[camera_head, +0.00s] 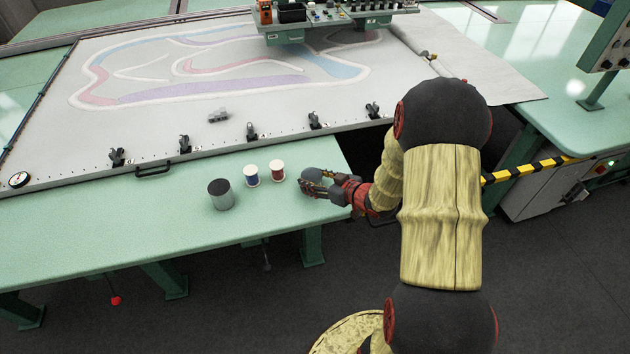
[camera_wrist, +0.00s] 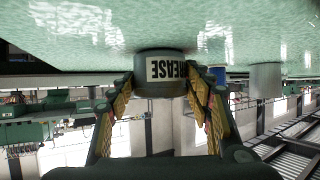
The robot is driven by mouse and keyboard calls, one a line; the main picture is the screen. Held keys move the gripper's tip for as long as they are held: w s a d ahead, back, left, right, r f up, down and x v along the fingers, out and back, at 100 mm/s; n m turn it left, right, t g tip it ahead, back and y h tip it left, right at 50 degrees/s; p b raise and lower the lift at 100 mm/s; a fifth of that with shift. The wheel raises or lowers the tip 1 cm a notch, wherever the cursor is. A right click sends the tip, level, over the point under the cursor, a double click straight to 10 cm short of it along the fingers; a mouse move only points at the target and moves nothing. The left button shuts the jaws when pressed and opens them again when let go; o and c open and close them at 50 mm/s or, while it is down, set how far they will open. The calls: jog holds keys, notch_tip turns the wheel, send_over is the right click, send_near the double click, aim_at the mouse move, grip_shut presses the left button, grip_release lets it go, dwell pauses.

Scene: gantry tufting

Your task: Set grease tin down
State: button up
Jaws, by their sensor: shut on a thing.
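The grease tin (camera_head: 312,174) is a small, round grey tin at the right end of the green table's (camera_head: 120,222) front ledge. My gripper (camera_head: 318,186) is shut on the tin, with a finger on either side in the wrist view (camera_wrist: 160,94). The tin is upright, and its base is at or very near the tabletop; I cannot tell whether it touches.
Left of the tin stand a red spool (camera_head: 277,171), a blue spool (camera_head: 251,175) and a dark grey cylinder (camera_head: 221,195). Behind them is a white cloth frame (camera_head: 120,140) with several black clamps along its edge. The ledge's left part is clear.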

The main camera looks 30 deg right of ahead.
jog(key=shift+f, duration=0.1)
jog(key=o, duration=1.2)
jog(key=shift+o, duration=0.3)
